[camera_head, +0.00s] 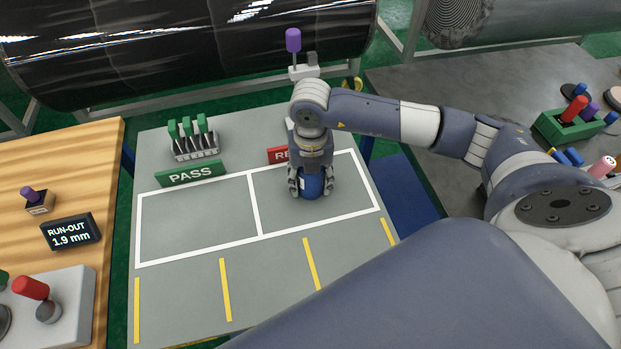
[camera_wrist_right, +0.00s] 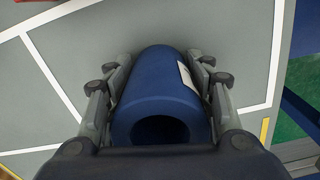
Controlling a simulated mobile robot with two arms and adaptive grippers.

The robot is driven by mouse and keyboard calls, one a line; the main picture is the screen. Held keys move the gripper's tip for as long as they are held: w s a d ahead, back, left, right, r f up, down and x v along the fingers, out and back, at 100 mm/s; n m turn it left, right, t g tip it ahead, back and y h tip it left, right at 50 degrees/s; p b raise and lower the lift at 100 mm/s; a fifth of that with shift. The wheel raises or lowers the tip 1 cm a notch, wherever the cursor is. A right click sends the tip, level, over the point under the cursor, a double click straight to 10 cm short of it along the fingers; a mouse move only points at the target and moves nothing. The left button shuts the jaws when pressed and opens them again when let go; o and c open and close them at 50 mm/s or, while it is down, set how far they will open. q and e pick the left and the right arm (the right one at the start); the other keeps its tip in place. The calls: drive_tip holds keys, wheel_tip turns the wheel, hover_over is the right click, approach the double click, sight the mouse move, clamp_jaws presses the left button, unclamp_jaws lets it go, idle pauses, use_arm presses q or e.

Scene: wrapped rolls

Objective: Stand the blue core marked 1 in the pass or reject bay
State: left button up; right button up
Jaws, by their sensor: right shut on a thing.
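My right gripper (camera_head: 311,184) is shut on a blue core (camera_head: 313,188), which is upright in the right-hand bay (camera_head: 345,205), the one behind which a red sign (camera_head: 280,155) is partly hidden by my arm. In the right wrist view the blue core (camera_wrist_right: 158,98) sits between both fingers, with its open end toward the camera and a white label on its side; the number cannot be read. I cannot tell whether its base touches the surface. My left gripper is not in view.
A rack of green-topped pieces (camera_head: 195,138) stands behind the PASS sign. A wooden bench (camera_head: 75,180) at left holds a run-out display (camera_head: 71,231) reading 1.9 mm. The grey table's front is clear.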

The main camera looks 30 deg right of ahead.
drive_tip(key=o, duration=1.3)
wheel_tip(320, 180, up, 12)
drive_tip(key=shift+r+b, duration=0.1)
drive_tip(key=shift+b, duration=1.05)
